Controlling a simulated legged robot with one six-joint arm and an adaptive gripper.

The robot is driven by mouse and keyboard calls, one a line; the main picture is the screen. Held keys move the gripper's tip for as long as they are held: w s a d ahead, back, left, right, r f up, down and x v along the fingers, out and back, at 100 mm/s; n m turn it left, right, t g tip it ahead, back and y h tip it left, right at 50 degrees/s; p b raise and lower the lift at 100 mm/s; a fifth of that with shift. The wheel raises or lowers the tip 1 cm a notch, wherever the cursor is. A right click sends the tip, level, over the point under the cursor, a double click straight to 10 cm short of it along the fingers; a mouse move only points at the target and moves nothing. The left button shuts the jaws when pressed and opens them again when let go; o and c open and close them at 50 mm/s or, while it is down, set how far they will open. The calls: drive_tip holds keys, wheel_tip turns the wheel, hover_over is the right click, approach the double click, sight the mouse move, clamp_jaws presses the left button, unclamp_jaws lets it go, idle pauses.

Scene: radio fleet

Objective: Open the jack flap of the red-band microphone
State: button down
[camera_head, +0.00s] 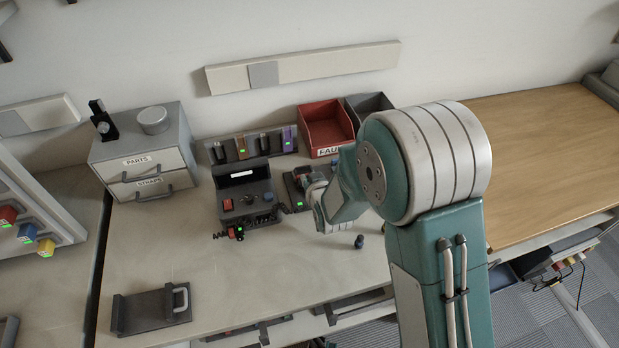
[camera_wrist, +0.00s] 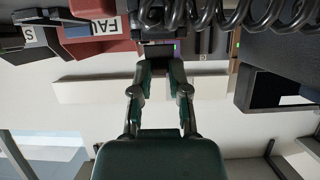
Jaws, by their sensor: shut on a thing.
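A small red-and-black piece with a green light (camera_head: 234,232) hangs at the front left of the dark radio unit (camera_head: 250,203) and looks like the red-band microphone; its flap is too small to make out. My gripper (camera_wrist: 161,62) shows from behind in the wrist view. Its two fingers are close together at a dark, blocky piece (camera_wrist: 158,50), and I cannot tell whether this is the flap. In the head view my arm hides the fingertips, which are to the right of the radio unit. A black coiled cord (camera_wrist: 245,14) passes close beside the fingertips.
A red bin (camera_head: 325,128) and a charger row (camera_head: 250,146) stand behind. A grey drawer cabinet (camera_head: 143,158) is at the left. A small dark-blue knob-like piece (camera_head: 359,241) lies on the table. A dark cradle (camera_head: 150,310) sits at the front left; the table between is clear.

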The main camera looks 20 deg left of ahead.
drive_tip(key=shift+s+d+f, duration=0.1)
drive_tip(key=shift+s+f, duration=0.15)
drive_tip(key=shift+f, duration=0.15)
drive_tip(key=c, duration=0.6)
unclamp_jaws()
drive_tip(key=shift+w+r, duration=0.1)
drive_tip(key=shift+w, duration=0.05)
drive_tip(key=shift+r, duration=0.15)
drive_tip(key=v, duration=1.1)
drive_tip(key=shift+s, duration=0.3)
drive_tip(key=shift+d+r, duration=0.1)
